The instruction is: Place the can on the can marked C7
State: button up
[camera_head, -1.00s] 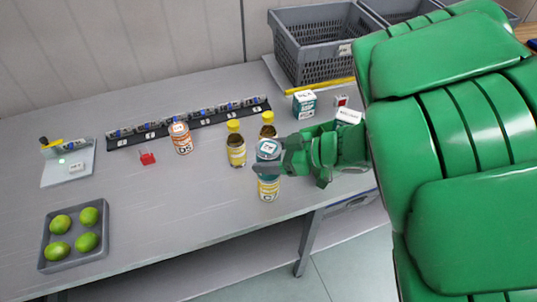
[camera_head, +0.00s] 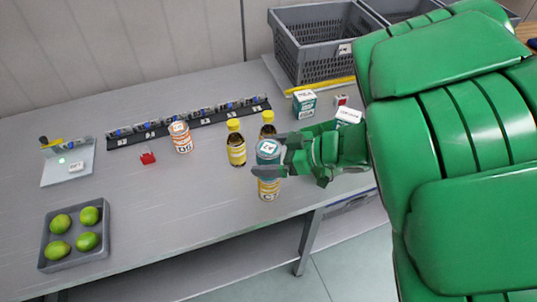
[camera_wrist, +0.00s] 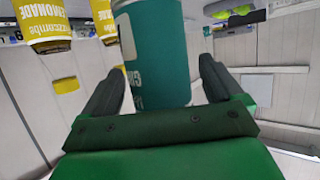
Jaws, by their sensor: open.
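A teal can (camera_head: 268,152) with a white-labelled top sits on top of the can marked C7 (camera_head: 268,188), an orange-and-white can standing on the table near its front edge. The two cans look stacked upright; the exact seam between them is hard to see. My gripper (camera_head: 281,156) is beside the teal can on its right, with its jaws open. In the wrist view the teal can (camera_wrist: 158,60) stands between and ahead of the two dark fingers (camera_wrist: 160,92), with gaps on both sides.
Two yellow-capped bottles (camera_head: 236,145) (camera_head: 268,128) stand close behind and left. An orange-and-white can marked D6 (camera_head: 181,137) is further left. A tray of limes (camera_head: 43,262), a black rail (camera_head: 190,124) and a grey crate (camera_head: 285,50) lie around.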

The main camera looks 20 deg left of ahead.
jog(key=v, duration=1.1)
jog(key=shift+d, duration=0.35)
jog(key=shift+w, duration=0.1)
